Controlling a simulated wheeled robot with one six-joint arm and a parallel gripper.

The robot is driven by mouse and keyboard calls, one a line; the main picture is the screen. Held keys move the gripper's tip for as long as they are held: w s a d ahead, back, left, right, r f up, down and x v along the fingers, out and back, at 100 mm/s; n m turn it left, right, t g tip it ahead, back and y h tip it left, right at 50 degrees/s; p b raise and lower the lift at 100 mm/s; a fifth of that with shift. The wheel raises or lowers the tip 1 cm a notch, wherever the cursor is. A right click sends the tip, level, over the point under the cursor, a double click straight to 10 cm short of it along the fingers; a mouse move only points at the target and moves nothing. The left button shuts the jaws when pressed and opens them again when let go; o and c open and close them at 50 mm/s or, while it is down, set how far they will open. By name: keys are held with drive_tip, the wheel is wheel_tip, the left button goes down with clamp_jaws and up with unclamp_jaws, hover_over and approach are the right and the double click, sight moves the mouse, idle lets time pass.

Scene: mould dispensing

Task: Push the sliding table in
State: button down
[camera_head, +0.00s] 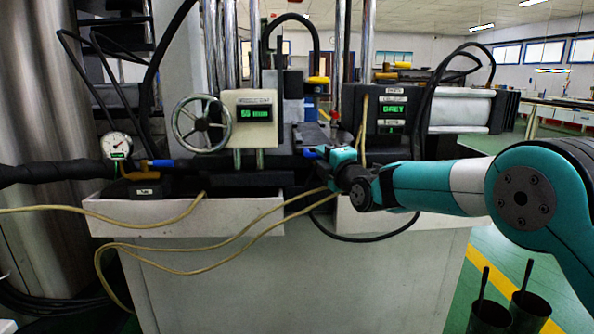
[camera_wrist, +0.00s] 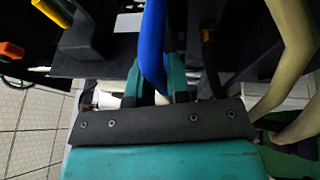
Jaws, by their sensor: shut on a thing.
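My gripper (camera_head: 326,153) is at the front middle of the machine, just below the dark sliding table (camera_head: 311,134). In the wrist view its two teal fingers (camera_wrist: 156,84) are on either side of a blue handle (camera_wrist: 152,40) and shut on it. The tip of the blue handle (camera_head: 310,154) shows left of the gripper in the head view. Dark flat metal of the machine surrounds the handle in the wrist view. How the handle joins the table is hidden, and how far in the table sits cannot be told.
A handwheel (camera_head: 201,124) and a green-lit display box (camera_head: 251,118) stand left of the gripper. A second display box (camera_head: 391,114) is on the right. Beige cables (camera_head: 240,236) hang across the front, close to the gripper. A pressure gauge (camera_head: 117,145) is at far left.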

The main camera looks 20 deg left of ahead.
drive_tip(key=shift+w+a, duration=0.15)
drive_tip(key=shift+w, duration=0.15)
drive_tip(key=shift+r, duration=0.1)
drive_tip(key=c, duration=1.1)
unclamp_jaws()
drive_tip(key=shift+w, duration=0.1)
drive_tip(key=b+v, duration=0.3)
drive_tip(key=v, duration=1.4)
drive_tip(key=shift+d+b, duration=0.2)
drive_tip(key=shift+b, duration=0.15)
